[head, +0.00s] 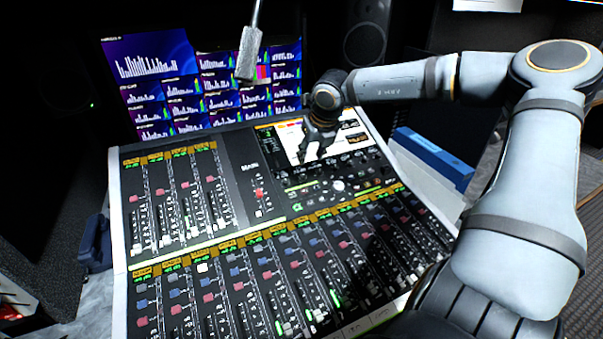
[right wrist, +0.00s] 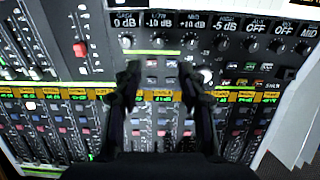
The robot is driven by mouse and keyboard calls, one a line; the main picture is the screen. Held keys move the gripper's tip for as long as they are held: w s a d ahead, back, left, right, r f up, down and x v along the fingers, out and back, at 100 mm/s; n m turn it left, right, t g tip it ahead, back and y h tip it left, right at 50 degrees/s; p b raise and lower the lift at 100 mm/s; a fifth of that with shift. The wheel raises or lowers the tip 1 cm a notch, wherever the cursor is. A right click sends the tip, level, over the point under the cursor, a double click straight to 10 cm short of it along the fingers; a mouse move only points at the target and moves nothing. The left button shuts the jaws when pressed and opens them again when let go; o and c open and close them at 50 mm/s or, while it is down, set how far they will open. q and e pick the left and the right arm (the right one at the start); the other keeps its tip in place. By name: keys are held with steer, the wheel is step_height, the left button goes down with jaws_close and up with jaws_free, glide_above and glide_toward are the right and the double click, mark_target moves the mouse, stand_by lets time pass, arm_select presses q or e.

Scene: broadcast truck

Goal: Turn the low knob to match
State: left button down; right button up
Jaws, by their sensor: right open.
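A sloped mixing console (head: 245,185) fills the middle of the head view. In the right wrist view a row of small dark knobs lies under a dark display strip. The second label from the left, which seems to read low, shows -10 dB, and its knob (right wrist: 158,43) sits below it. In the head view the right gripper (head: 314,150) is over the console's screen area. My left gripper is not in view.
A monitor (head: 150,70) with blue panels stands behind the console. A grey microphone-like object (head: 249,54) hangs in front of it. Faders and buttons cover the console's lower part. A blue box (head: 432,152) lies right of the console, and a speaker (head: 366,40) stands behind.

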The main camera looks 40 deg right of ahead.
mark_target(303, 175)
steer(key=b+x, duration=0.4)
steer(key=b, duration=0.2)
steer(key=shift+w+a+f+b, duration=0.1)
steer(key=shift+f+b, duration=0.3)
steer(key=x, duration=0.5)
steer(key=shift+w+p, duration=0.15)
steer(key=shift+p, duration=0.15)
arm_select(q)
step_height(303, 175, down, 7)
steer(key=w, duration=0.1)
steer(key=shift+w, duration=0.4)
arm_select(e)
steer(key=shift+w+f, duration=0.1)
steer(key=shift+f, duration=0.1)
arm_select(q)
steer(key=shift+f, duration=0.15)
arm_select(e)
jaws_close()
